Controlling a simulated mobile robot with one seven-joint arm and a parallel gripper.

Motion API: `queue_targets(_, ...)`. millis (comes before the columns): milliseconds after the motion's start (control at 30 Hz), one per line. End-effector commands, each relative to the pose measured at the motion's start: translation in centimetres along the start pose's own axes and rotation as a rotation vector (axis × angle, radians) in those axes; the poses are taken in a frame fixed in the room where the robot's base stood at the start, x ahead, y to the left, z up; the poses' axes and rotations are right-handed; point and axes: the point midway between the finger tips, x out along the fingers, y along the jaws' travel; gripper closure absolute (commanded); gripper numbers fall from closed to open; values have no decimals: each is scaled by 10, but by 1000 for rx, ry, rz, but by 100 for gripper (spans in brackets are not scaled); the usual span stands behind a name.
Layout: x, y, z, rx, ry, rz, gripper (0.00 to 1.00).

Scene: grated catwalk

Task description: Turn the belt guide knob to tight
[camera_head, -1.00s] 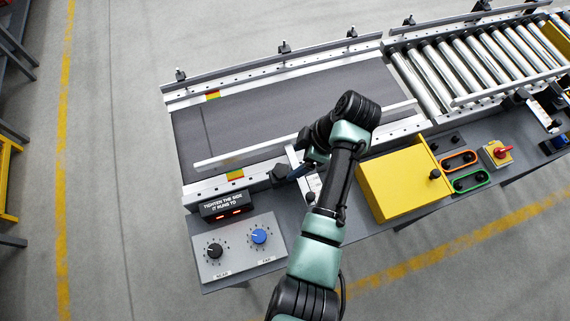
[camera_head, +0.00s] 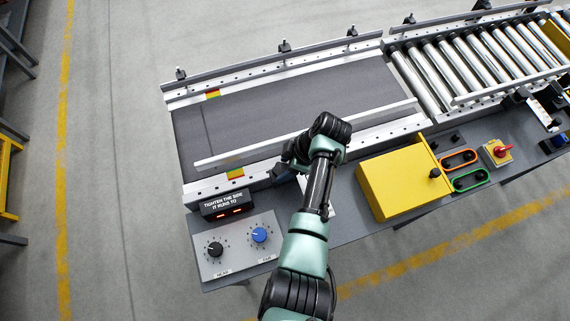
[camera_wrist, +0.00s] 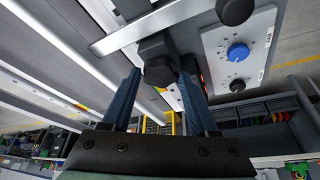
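A black knob (camera_wrist: 157,62), which looks like the belt guide knob, shows in the wrist view beside the pale guide rail. My gripper (camera_wrist: 160,75) is open, with one blue finger on each side of this knob. I cannot tell whether either finger touches it. In the head view my gripper (camera_head: 283,172) is at the near edge of the conveyor, just right of the red-yellow-green mark (camera_head: 235,174), and largely hides the knob. The knob's setting cannot be read.
A sign (camera_head: 226,205) reads "TIGHTEN THE SIDE IT RUNS TO". Below it a grey panel (camera_head: 237,252) carries a black dial (camera_head: 215,249) and a blue dial (camera_head: 259,235). A yellow box (camera_head: 400,185) stands right of my arm. The dark belt (camera_head: 290,110) is clear.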

Motion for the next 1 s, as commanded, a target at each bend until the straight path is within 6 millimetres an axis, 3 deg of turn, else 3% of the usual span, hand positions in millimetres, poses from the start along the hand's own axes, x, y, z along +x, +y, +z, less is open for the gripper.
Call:
queue_targets(33,0,0,0,0,0,0,51)
queue_targets(300,0,0,0,0,0,0,99)
queue_targets(667,-1,-1,0,50,0,21,100)
queue_targets(1000,-2,-4,-1,275,-1,113,100)
